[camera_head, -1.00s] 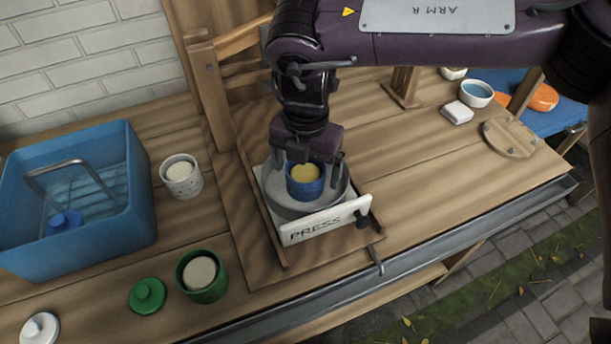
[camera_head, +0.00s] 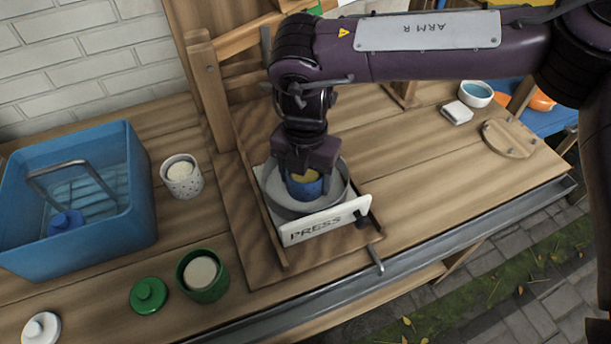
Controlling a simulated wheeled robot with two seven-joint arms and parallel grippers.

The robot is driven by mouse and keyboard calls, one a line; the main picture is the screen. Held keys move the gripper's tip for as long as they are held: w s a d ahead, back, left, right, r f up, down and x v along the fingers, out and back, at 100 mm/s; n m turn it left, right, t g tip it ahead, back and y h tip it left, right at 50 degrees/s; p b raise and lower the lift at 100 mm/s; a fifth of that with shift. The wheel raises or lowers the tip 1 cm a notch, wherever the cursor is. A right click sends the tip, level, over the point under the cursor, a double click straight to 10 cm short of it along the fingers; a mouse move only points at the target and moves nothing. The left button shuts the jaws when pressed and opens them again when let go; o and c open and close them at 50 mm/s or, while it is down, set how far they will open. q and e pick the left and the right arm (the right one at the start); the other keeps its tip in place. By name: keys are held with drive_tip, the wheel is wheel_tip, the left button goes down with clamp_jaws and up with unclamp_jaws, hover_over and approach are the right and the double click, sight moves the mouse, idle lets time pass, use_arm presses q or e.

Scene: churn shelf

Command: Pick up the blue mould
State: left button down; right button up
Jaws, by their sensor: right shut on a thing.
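The blue mould (camera_head: 306,189) is a small blue cup with a pale yellow filling. It sits within the round grey metal dish (camera_head: 275,199) on the press, behind the white "PRESS" plate (camera_head: 316,225). My right gripper (camera_head: 306,176) reaches down over the mould from above and is shut on it. The gripper hides the upper part of the mould and much of its filling. I cannot tell whether the mould touches the dish floor. My left gripper is not in view.
A blue tub (camera_head: 142,215) of water with a wire handle stands at left. Beside it are a speckled cup (camera_head: 181,177), a green cup (camera_head: 204,278), a green lid (camera_head: 148,295) and a white lid (camera_head: 41,328). A wooden post (camera_head: 211,95) rises behind the press. The right worktop is largely clear.

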drive_tip(key=shift+r, duration=0.1)
drive_tip(key=shift+r, duration=0.55)
wheel_tip(320, 180, up, 19)
drive_tip(key=p, duration=0.1)
drive_tip(key=shift+f+p, duration=0.15)
drive_tip(key=shift+p, duration=0.2)
